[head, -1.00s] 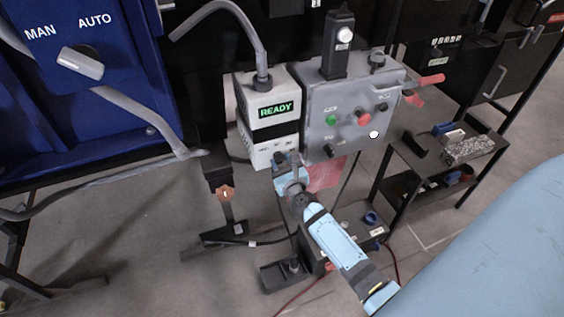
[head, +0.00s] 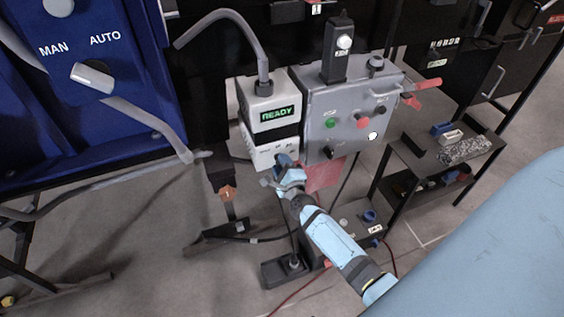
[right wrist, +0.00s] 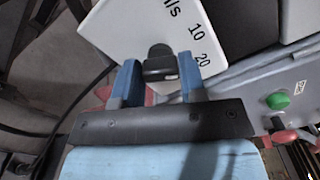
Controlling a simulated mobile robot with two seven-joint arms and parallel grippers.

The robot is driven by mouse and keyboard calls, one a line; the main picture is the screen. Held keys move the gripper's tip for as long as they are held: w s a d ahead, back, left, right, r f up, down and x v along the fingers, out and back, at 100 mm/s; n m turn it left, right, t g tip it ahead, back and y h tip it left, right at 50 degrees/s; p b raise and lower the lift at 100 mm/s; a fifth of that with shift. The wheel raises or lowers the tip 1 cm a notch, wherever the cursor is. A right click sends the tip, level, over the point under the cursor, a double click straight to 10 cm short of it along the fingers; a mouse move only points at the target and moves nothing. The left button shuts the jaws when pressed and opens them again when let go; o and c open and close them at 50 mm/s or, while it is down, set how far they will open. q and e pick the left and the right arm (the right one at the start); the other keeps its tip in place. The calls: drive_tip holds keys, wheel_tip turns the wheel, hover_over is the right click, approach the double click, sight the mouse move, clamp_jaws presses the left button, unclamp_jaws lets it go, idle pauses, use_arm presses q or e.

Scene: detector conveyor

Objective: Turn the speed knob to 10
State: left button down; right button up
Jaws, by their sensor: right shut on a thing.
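The speed knob (right wrist: 160,62) is a small black knob on the lower white panel of the box with the green READY display (head: 277,114). The wrist view shows the numbers 10 and 20 and part of a unit printed beside it. My right gripper (right wrist: 160,80) has its blue fingers on either side of the knob and is shut on it. In the head view my right gripper (head: 286,164) is at the bottom edge of that box and hides the knob. The knob's pointer direction is not clear. My left gripper is not in view.
A blue cabinet (head: 85,110) is at the left. A shelf with parts (head: 455,165) is at the right.

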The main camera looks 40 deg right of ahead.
drive_tip(key=n+p, duration=0.2)
drive_tip(key=n, duration=0.3)
drive_tip(key=shift+f, duration=0.1)
idle(0.4)
drive_tip(key=o, duration=0.9)
drive_tip(key=v, duration=1.4)
